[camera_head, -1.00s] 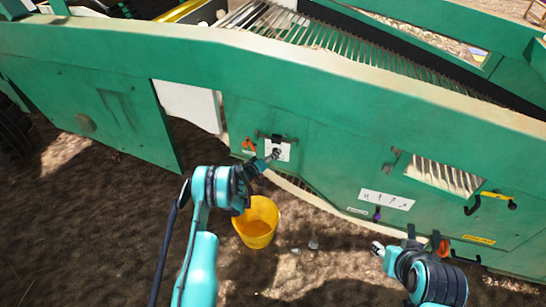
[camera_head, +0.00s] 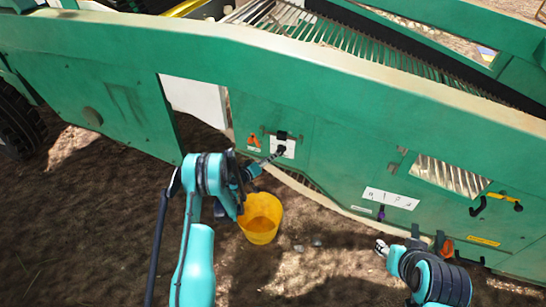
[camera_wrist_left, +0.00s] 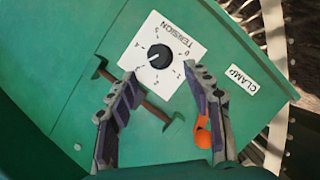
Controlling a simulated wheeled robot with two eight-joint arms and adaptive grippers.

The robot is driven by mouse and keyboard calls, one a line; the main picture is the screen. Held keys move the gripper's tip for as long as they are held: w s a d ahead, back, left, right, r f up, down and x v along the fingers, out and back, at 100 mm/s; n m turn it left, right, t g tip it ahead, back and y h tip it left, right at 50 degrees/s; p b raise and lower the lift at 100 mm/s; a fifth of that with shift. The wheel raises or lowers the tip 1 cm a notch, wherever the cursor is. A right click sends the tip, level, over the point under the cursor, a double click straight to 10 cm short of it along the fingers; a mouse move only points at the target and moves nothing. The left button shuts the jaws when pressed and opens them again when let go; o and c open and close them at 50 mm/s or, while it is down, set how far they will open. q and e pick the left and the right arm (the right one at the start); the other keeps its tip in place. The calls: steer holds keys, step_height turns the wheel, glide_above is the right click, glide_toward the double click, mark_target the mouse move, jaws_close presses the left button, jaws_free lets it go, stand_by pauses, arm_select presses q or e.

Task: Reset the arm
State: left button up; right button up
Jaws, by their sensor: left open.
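My left gripper (camera_head: 266,160) is in front of the white tension dial plate (camera_head: 288,146) on the green machine's side panel. In the left wrist view its two fingers (camera_wrist_left: 160,72) are spread, with nothing between them. The black round knob (camera_wrist_left: 158,56) on the plate (camera_wrist_left: 178,42) shows just beyond the fingertips, apart from them as far as I can tell. My right gripper (camera_head: 382,248) is at the lower right, in front of the machine's lower edge. It is too small to tell whether its fingers are open.
An orange clamp lever (camera_head: 254,141) is left of the dial; it also shows in the left wrist view (camera_wrist_left: 203,136). A yellow bucket (camera_head: 262,228) stands on the soil below my left forearm. The green machine (camera_head: 330,165) fills the space ahead. Open soil lies at the lower left.

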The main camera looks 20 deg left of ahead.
stand_by(0.5)
arm_select(q)
steer(key=s+d+r+m+g, duration=0.1)
steer(key=s+d+r+g, duration=0.15)
steer(key=r, duration=0.65)
steer(key=s+d+r+m+g, duration=0.15)
steer(key=d+r, duration=0.25)
steer(key=r, duration=0.5)
steer(key=s+d+r+m+g+y, duration=0.15)
steer(key=s+d+r, duration=0.25)
steer(key=s+r, duration=0.6)
steer(key=s+a+f+m+g+y, duration=0.1)
steer(key=s+m+y, duration=0.1)
steer(key=s, duration=2.4)
steer(key=shift+s+a+f+g+y, duration=0.2)
steer(key=shift+s+f+g+y, duration=0.15)
steer(key=shift+y, duration=0.3)
